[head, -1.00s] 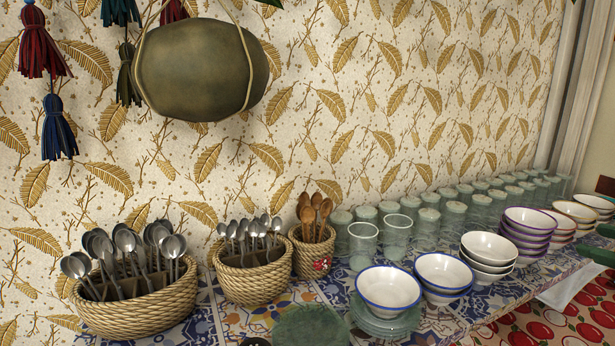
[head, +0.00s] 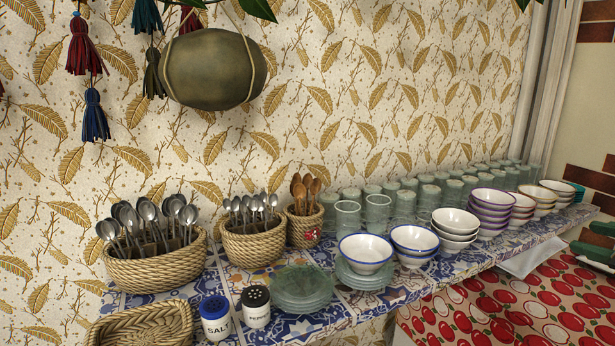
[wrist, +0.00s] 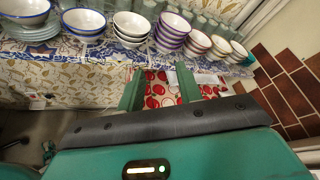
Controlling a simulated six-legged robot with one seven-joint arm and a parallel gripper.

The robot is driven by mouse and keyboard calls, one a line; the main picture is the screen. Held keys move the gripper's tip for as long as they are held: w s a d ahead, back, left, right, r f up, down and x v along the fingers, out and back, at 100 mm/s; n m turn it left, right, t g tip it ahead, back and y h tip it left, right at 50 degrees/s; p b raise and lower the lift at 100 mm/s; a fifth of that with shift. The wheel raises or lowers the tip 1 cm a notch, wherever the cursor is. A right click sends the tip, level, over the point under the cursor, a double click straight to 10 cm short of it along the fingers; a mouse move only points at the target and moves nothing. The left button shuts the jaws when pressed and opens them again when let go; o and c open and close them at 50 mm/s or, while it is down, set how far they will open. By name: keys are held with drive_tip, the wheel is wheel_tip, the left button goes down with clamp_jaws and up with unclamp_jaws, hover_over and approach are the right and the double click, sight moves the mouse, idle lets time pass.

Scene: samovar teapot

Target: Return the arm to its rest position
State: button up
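My gripper (wrist: 160,72) shows in the wrist view, with its two green fingers apart and nothing between them. The patterned red cloth (wrist: 160,94) shows through the gap, beyond the fingers. The gripper appears in front of the shelf, with stacked bowls (wrist: 131,26) beyond it. I cannot make out the arm for certain in the head view.
A tiled shelf (head: 411,288) holds spoon baskets (head: 155,266), glasses (head: 378,213), bowl stacks (head: 366,250), green plates (head: 301,286), a salt shaker (head: 215,318) and a pepper shaker (head: 256,307). A gourd (head: 208,70) hangs above. A red cloth (head: 500,310) lies at the lower right.

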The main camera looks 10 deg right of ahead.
drive_tip(key=w+a+f+n+g+y, duration=0.25)
drive_tip(key=a+f+n, duration=0.35)
drive_tip(key=a, duration=0.5)
drive_tip(key=w+a+f+n+g+y, duration=0.1)
drive_tip(key=a+f+n+g, duration=0.25)
drive_tip(key=a+n, duration=0.5)
drive_tip(key=s+a+f+n+g+h, duration=0.1)
drive_tip(key=s+a+f+n, duration=0.2)
drive_tip(key=a+f+n, duration=0.2)
drive_tip(key=s+a+f+n+g+h, duration=0.1)
drive_tip(key=a+f+n, duration=0.4)
drive_tip(key=a+n, duration=0.5)
drive_tip(key=shift+s+f+g+h, duration=0.15)
drive_tip(key=shift+s+g+h, duration=0.3)
drive_tip(key=shift+s, duration=0.8)
